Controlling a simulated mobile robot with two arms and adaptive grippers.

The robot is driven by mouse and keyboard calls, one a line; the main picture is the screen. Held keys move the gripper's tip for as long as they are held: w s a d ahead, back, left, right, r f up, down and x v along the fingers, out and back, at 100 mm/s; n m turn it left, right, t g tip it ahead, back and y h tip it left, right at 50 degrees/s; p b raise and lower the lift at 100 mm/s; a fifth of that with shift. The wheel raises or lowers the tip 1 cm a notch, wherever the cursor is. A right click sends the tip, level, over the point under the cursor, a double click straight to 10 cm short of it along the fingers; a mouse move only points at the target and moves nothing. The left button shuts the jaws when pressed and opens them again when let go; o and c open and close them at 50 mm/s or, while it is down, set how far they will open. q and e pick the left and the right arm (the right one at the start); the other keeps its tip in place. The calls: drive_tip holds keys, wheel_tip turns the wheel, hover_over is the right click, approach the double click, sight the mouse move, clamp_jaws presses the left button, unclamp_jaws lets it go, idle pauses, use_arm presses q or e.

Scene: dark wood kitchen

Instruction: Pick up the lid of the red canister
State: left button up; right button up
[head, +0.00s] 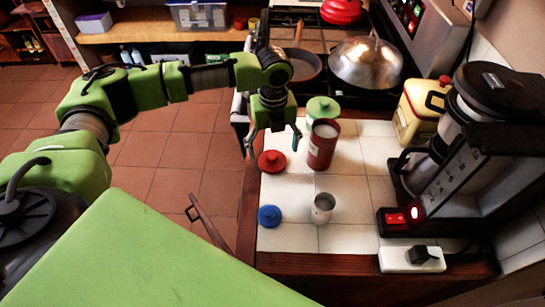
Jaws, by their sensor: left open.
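The red canister (322,150) stands upright and uncovered on the white tiled counter, with pale contents or a pale inside at its top. A red lid (272,162) with a knob lies on the counter just left of it, near the counter's left edge. My left gripper (272,148) is open and points down above the red lid, left of the canister. Its fingers are apart and I see nothing between them. My right gripper is not in view.
A green-lidded canister (322,110) stands behind the red one. A blue lid (269,215) and a small open metal canister (322,208) are in front. A coffee machine (470,150) and a cream tin (420,110) stand right. The stove holds a domed pan lid (366,62).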

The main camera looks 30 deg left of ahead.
sight(272, 155)
use_arm(q)
wheel_tip(272, 155, down, 3)
drive_tip(key=shift+s+a+r+p, duration=0.1)
drive_tip(key=shift+s+r+p, duration=0.1)
drive_tip(key=shift+p, duration=0.1)
drive_tip(key=shift+w+f, duration=0.1)
drive_tip(key=shift+f, duration=0.45)
drive_tip(key=c, duration=1)
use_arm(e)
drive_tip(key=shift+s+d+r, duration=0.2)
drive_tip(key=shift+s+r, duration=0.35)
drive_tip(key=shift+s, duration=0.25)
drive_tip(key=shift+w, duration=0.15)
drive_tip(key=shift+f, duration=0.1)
